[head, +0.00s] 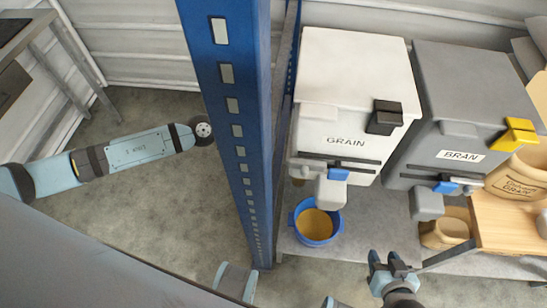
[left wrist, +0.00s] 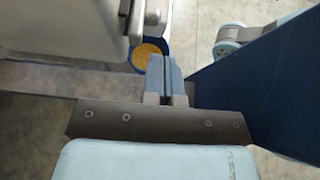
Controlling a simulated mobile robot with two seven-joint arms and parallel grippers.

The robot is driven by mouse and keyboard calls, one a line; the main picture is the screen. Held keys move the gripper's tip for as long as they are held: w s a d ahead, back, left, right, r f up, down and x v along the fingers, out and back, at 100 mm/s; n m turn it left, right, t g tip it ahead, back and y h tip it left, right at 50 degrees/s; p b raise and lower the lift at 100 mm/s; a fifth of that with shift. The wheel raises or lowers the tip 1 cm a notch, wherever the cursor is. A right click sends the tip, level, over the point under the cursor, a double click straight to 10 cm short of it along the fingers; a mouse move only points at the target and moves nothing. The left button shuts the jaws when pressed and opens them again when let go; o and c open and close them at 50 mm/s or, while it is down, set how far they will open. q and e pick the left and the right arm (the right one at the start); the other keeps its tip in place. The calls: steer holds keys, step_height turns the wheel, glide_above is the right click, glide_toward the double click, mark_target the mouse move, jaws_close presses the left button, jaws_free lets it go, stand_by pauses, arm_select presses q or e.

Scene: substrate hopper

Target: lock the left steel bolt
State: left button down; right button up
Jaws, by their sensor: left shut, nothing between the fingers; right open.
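The white hopper marked GRAIN (head: 345,141) stands left of the grey hopper marked BRAN (head: 450,155). A blue tab (head: 339,174) sits low on the GRAIN front, above its grey spout; a steel bolt cannot be made out clearly there. On BRAN, a blue tab (head: 446,187) has a short steel-coloured rod beside it. My left gripper (left wrist: 165,75) is shut and empty in the left wrist view, between the pale hopper side and the blue post; its fingers are not seen in the head view. My right gripper (head: 390,262) is open and empty, low and in front of the hoppers.
A blue rack post (head: 235,130) rises left of the hoppers. A blue bucket (head: 336,232) with yellow-brown contents stands below the GRAIN spout. A black latch (head: 385,117) and a yellow latch (head: 520,132) sit on the hoppers. A wooden shelf (head: 500,222) is at right.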

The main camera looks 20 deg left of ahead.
mark_target(302, 169)
arm_select(q)
steer(key=x, duration=0.8)
steer(key=shift+d+f, duration=0.1)
steer(key=shift+d, duration=0.15)
steer(key=shift+w+d+p, duration=0.15)
steer(key=shift+d+p, duration=0.15)
steer(key=shift+d, duration=0.45)
steer(key=shift+w+d+p, duration=0.15)
steer(key=shift+d+p, duration=0.1)
steer(key=shift+d, duration=0.5)
steer(key=shift+a, duration=0.15)
